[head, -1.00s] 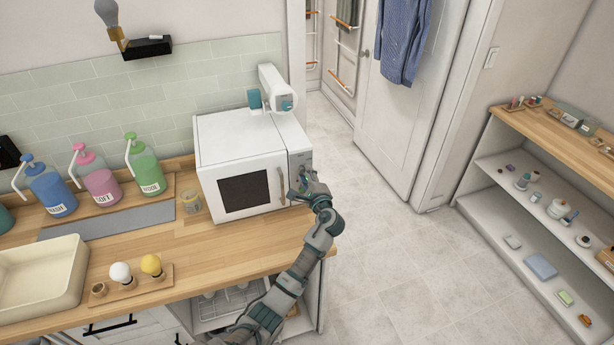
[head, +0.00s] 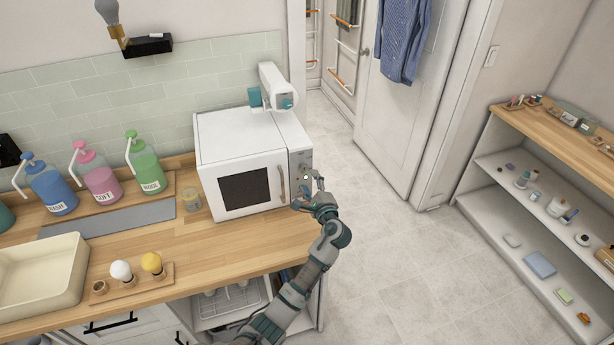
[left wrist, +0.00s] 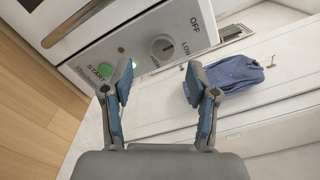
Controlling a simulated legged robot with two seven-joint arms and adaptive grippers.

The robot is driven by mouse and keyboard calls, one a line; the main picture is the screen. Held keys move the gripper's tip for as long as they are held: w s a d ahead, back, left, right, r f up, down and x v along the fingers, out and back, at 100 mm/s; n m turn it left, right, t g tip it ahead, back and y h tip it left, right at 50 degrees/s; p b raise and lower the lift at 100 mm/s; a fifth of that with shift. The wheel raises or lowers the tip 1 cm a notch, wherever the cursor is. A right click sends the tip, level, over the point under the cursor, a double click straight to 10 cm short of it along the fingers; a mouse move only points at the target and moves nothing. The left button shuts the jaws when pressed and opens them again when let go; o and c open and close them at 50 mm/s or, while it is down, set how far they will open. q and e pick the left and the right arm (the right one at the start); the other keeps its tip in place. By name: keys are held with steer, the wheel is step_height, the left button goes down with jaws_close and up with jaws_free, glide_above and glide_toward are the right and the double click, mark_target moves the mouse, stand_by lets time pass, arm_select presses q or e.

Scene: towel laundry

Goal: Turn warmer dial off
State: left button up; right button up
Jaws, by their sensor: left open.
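The white warmer (head: 240,150) stands on the wooden counter, with its control panel on the right side of its front. In the left wrist view the round grey dial (left wrist: 162,46) sits between a printed OFF at upper right and LOW at right; I cannot tell exactly where its pointer aims. A green START button (left wrist: 105,69) and a small green lit lamp (left wrist: 121,50) are left of the dial. My left gripper (head: 308,192) is open and empty in front of the panel. In the left wrist view its fingertips (left wrist: 162,76) show apart, below the dial and clear of it.
The warmer's door handle (head: 281,184) is just left of my gripper. A white device (head: 277,87) is behind the warmer top. The floor to the right is clear.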

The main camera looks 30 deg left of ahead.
arm_select(q)
steer(key=v, duration=0.7)
steer(key=shift+s+d, duration=0.2)
steer(key=shift+d, duration=0.1)
steer(key=shift+a, duration=0.1)
